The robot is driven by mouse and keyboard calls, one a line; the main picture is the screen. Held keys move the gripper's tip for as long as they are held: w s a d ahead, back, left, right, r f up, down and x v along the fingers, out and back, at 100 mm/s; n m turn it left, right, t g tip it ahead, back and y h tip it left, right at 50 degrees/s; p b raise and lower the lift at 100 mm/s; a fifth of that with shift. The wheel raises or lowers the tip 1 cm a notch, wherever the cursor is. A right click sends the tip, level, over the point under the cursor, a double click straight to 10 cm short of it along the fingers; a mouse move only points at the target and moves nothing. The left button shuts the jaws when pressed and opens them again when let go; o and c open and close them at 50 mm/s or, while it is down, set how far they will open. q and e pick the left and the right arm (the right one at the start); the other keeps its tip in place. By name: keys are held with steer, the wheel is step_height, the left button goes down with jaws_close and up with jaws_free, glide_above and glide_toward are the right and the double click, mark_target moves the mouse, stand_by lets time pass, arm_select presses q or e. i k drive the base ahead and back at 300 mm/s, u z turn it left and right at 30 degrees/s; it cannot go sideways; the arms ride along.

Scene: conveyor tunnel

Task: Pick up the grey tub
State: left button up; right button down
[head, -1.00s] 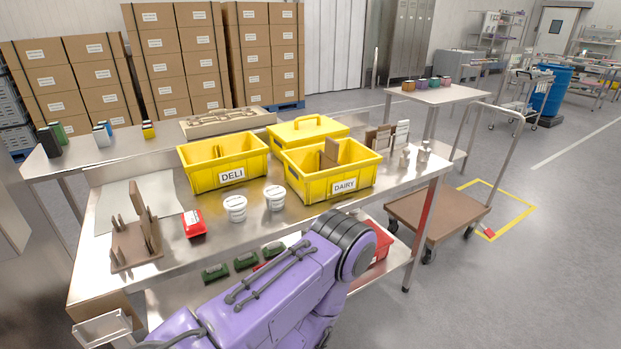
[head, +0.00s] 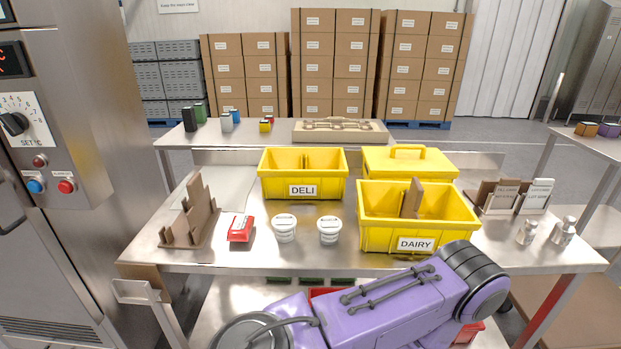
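Two small round tubs stand upright side by side on the steel table (head: 230,257), the left tub (head: 284,229) and the right tub (head: 329,231). Both look white to pale grey with labelled lids, and I cannot tell which is called grey. They are in front of the yellow DELI bin (head: 303,176) and left of the yellow DAIRY bin (head: 417,233). A purple arm link of mine crosses the lower front of the table, nearer to me than the tubs. Neither gripper is in view.
A red packet (head: 240,229) and a brown stepped rack (head: 190,219) stand left of the tubs. A lidded yellow bin (head: 409,163) is behind the DAIRY bin. Metal shakers (head: 562,231) stand at the right. A control cabinet (head: 60,120) rises at the left.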

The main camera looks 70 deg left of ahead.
mark_target(329, 228)
steer(key=u, duration=1.8)
